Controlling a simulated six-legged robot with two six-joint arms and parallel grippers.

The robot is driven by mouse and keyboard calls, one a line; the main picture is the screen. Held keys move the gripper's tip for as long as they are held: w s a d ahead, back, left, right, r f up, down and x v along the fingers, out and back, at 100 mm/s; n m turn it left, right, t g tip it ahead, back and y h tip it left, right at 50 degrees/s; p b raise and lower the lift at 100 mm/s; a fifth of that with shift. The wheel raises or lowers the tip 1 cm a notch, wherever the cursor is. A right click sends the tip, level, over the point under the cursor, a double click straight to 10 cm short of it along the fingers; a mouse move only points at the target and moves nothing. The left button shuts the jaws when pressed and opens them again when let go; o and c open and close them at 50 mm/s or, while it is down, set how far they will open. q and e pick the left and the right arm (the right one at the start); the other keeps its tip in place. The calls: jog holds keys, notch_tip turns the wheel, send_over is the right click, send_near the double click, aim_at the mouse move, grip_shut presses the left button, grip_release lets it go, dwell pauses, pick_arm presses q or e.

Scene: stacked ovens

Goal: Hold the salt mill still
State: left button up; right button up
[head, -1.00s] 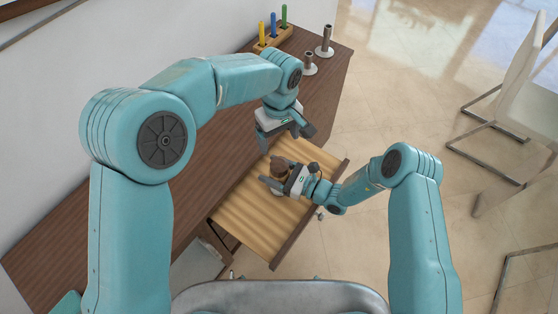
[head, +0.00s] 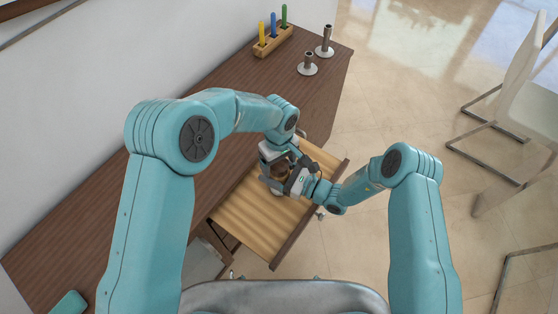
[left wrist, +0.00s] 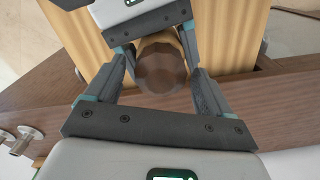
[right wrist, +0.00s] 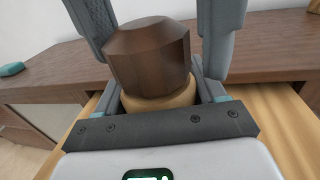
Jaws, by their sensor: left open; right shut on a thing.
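The salt mill has a dark brown faceted top and a paler wooden body. In the head view the mill (head: 279,170) is over the open drawer, partly hidden by both grippers. My right gripper (head: 286,182) is shut on its pale body, which shows in the right wrist view (right wrist: 160,98). My left gripper (head: 274,157) is open above it. In the left wrist view the mill's brown top (left wrist: 162,72) lies between the left fingers, with gaps showing at the sides. Whether the mill's base touches the drawer is hidden.
The drawer (head: 245,215) is pulled out from a dark wooden counter (head: 130,205). A pen block (head: 272,42) and two metal holders (head: 308,68) stand at the counter's far end. A teal object (head: 68,304) lies at its near end. Chairs stand on the right.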

pick_arm(q)
jog(key=c, duration=1.1)
jog(key=shift+o, duration=0.2)
jog(key=shift+m, duration=0.3)
jog(key=m, duration=0.5)
jog(key=shift+d+m, duration=0.1)
jog(key=shift+m, duration=0.2)
jog(key=m, duration=1.1)
jog(key=shift+d+m, duration=0.1)
jog(key=shift+m, duration=0.3)
jog(key=m, duration=0.5)
jog(key=shift+m, duration=0.4)
